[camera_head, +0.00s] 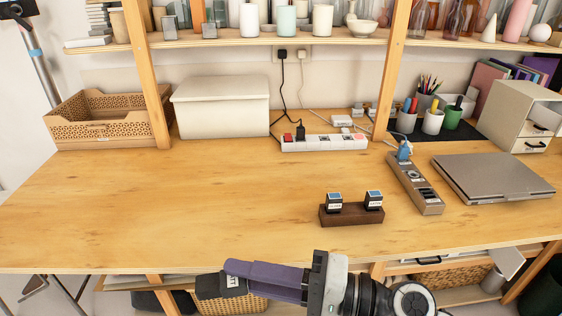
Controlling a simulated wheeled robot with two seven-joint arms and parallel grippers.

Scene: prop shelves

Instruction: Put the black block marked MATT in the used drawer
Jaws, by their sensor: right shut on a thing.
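My right gripper (232,276), with purple fingers, is at the bottom middle in front of the table's front edge. It is shut on a black block (211,287) with a small white marking, partly hidden by the fingers; I cannot read the whole word. A small beige drawer cabinet (500,112) with dark handles stands at the back right of the table; its drawer labels are too small to read. Another dark handle (428,261) shows under the table edge at the right; I cannot tell which drawer is the used one. My left gripper is not in view.
A grey laptop (493,178), a power strip (325,142), pen cups (432,123), a white box (221,107) and a crate (100,130) stand around the table. The table's left and middle are clear.

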